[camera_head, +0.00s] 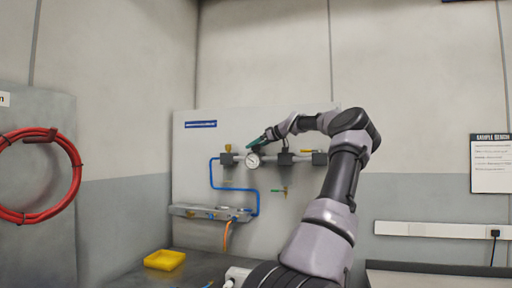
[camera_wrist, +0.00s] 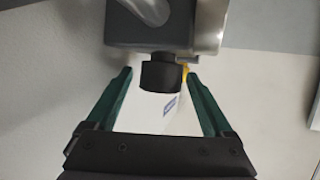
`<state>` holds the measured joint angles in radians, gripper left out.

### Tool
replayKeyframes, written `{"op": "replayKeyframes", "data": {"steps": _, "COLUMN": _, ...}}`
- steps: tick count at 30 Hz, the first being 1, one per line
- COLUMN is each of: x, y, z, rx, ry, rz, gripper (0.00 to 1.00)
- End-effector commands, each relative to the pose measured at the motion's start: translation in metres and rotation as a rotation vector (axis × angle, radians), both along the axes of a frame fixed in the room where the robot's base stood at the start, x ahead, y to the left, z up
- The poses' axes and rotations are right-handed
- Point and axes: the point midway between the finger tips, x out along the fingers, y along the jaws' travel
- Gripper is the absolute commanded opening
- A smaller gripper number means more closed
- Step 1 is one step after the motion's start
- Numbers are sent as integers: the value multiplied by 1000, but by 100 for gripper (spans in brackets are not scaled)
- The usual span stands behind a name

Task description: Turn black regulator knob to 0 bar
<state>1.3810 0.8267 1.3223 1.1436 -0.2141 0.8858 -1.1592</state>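The black regulator knob (camera_wrist: 160,76) shows in the wrist view, sticking out of the grey regulator body (camera_wrist: 150,25). My gripper (camera_wrist: 159,79) is open, with one green finger on each side of the knob. Gaps show between the knob and both fingers, so it is not clamped. In the head view my gripper (camera_head: 262,139) is at the regulator, just above the round white gauge (camera_head: 253,160). The gauge's needle reading is too small to tell. The knob is not clearly visible in the head view, where my gripper covers that spot.
The regulator sits on a pale wall panel (camera_head: 290,225) with a yellow-handled valve (camera_head: 310,151), a blue hose (camera_head: 235,189) and a small green-handled valve (camera_head: 284,191). A yellow tray (camera_head: 164,260) stands on the dark bench below. A red hose coil (camera_head: 70,190) hangs at left.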

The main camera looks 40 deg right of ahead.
Motion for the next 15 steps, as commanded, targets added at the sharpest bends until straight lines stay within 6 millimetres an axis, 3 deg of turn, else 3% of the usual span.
{"op": "replayKeyframes", "data": {"steps": 8, "x": -3, "y": -1, "z": 2, "rx": 1, "ry": -1, "rz": -1, "gripper": 86}}
{"op": "replayKeyframes", "data": {"steps": 15, "x": -36, "y": -12, "z": 16, "rx": -1, "ry": 0, "rz": -4, "gripper": 86}}
